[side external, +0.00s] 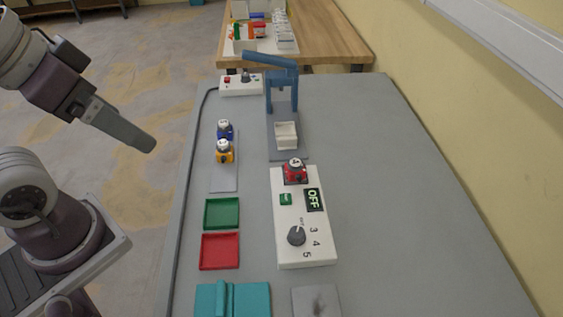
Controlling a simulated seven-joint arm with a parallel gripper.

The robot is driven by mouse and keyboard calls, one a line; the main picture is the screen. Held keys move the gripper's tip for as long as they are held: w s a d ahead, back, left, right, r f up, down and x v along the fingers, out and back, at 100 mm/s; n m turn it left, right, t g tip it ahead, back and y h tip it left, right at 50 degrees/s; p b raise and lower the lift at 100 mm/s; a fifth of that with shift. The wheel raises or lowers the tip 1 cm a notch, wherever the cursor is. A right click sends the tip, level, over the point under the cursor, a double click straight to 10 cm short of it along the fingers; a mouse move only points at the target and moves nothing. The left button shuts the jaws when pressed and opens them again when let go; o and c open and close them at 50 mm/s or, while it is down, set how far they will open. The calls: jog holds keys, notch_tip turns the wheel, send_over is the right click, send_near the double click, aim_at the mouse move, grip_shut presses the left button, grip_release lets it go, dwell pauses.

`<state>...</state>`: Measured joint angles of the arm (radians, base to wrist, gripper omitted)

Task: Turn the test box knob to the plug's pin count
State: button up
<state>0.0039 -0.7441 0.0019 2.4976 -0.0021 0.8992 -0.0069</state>
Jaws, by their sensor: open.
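The white test box (286,255) lies on the grey table, right of centre. Its dark knob (296,236) sits near the front end, beside the printed numbers 3, 4 and 5; the pointer is too small to read surely. The lit display (314,200) reads OFF, and a green button (286,199) is left of it. A red plug (295,174) with a white top stands upright at the box's far end; its top mark looks like a 4, but its pins are hidden. My gripper (145,142) is open, seen edge-on, empty and high at left, well away from the box.
A blue plug (224,128) and yellow plug (224,153) stand on a grey strip. Green (222,213) and red (220,251) trays lie left of the box. A blue press (270,62) stands behind it. A teal block (233,300) is in front. The table's right side is clear.

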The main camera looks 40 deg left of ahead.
jog(key=w+d+n+g, duration=0.1)
jog(key=w, duration=0.1)
jog(key=w+d+n+h, duration=0.1)
jog(key=w+d, duration=0.1)
jog(key=shift+w+d+g+h, duration=0.15)
jog(key=shift+w+g+h, duration=0.15)
jog(key=shift+g, duration=0.1)
jog(key=c, duration=0.6)
jog(key=n+g+y, duration=0.1)
jog(key=n+g, duration=0.3)
jog(key=n, duration=0.5)
send_over(298, 232)
jog(key=a, duration=0.1)
notch_tip(298, 232, down, 17)
jog(key=shift+c, duration=0.2)
jog(key=shift+n+y, duration=0.3)
jog(key=shift+n, duration=0.2)
jog(key=f, duration=0.6)
jog(key=d+f, duration=0.1)
jog(key=f, duration=0.2)
jog(key=shift+f, duration=0.65)
grip_shut()
